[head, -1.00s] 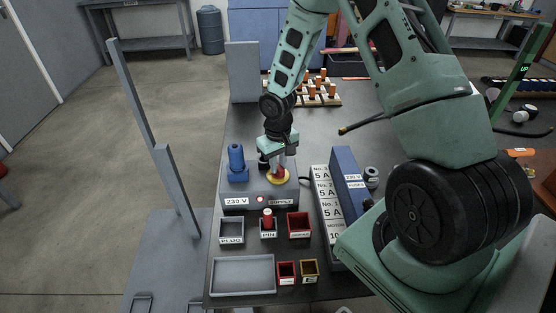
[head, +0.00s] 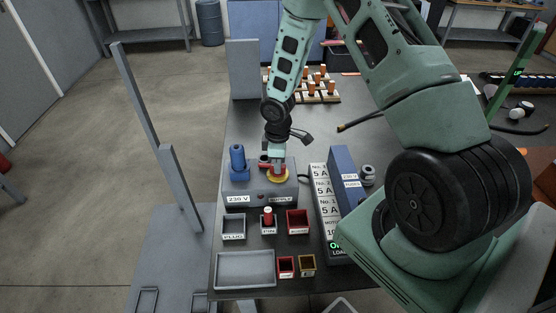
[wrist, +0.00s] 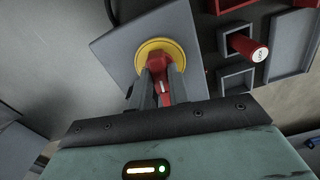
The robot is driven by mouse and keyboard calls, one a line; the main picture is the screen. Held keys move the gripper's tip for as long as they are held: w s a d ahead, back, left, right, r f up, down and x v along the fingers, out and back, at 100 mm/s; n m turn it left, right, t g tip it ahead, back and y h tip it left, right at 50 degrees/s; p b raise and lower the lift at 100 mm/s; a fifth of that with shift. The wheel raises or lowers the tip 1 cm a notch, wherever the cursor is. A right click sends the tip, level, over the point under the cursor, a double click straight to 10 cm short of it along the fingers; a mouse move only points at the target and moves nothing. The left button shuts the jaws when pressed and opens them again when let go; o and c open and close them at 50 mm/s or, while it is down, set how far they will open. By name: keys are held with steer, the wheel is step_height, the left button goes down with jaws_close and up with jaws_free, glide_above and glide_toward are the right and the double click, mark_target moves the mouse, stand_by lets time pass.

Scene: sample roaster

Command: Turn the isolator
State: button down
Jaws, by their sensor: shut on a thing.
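The isolator is a red handle (wrist: 157,63) on a round yellow plate (head: 281,178), set on top of the grey supply box (head: 250,188). My gripper (head: 277,164) points down over it. In the wrist view, my gripper's two fingers (wrist: 161,84) stand on either side of the red handle and are shut on it. The yellow plate (wrist: 151,47) shows around the handle. The fingers hide part of the handle.
Small labelled trays (head: 233,226) lie in front, one with a red pin (head: 267,215). A numbered row of 5 A modules (head: 321,195) and a blue block (head: 345,172) stand close on the right.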

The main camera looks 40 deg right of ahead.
steer(key=shift+w+r+n+p, duration=0.1)
steer(key=shift+n+p, duration=0.2)
steer(key=shift+n, duration=0.5)
steer(key=c, duration=1.3)
jaws_free()
step_height(320, 180, up, 17)
steer(key=shift+r+p, duration=0.15)
steer(key=shift+p, duration=0.2)
